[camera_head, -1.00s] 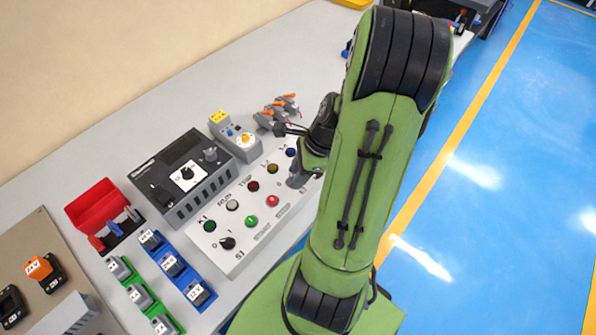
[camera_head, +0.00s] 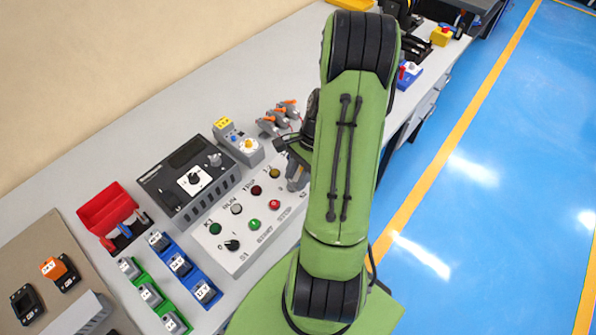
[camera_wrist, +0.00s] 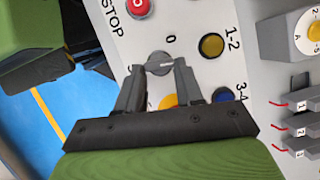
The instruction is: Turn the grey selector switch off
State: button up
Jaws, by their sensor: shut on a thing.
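The grey selector switch (camera_wrist: 160,64) is a round knob with a light line on its face, on the pale control panel (camera_wrist: 192,22). A "0" is printed beside it. My gripper (camera_wrist: 159,68) has its two fingers on either side of the knob, shut on it. The fingers hide the knob's sides and part of the lettering. In the head view, my gripper (camera_head: 297,180) is over the right end of the panel, and my arm hides part of that end. The knob cannot be made out there.
A red STOP button (camera_wrist: 139,8), a yellow button (camera_wrist: 211,45) and a blue button (camera_wrist: 223,96) sit close around the gripper. A second, black selector (camera_head: 232,245) is at the panel's left end. A grey box with a yellow knob (camera_head: 248,146) stands behind the panel.

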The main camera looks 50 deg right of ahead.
jog(key=n+g, duration=0.1)
jog(key=n, duration=0.1)
jog(key=w+n+g+p, duration=0.1)
jog(key=n, duration=0.2)
jog(key=shift+n, duration=0.3)
jog(key=n, duration=0.1)
jog(key=n+g+h, duration=0.1)
jog(key=n, duration=0.3)
jog(key=shift+w+a+g+p, duration=0.2)
jog(key=shift+w+g+p, duration=0.05)
jog(key=shift+g+p, duration=0.15)
jog(key=shift+n+h, duration=0.3)
jog(key=o, duration=0.8)
jog(key=shift+c, duration=0.2)
jog(key=p+v, duration=0.3)
jog(key=v, duration=1.2)
jog(key=shift+w+r, duration=0.15)
jog(key=shift+r, duration=0.2)
jog(key=shift+d, duration=0.1)
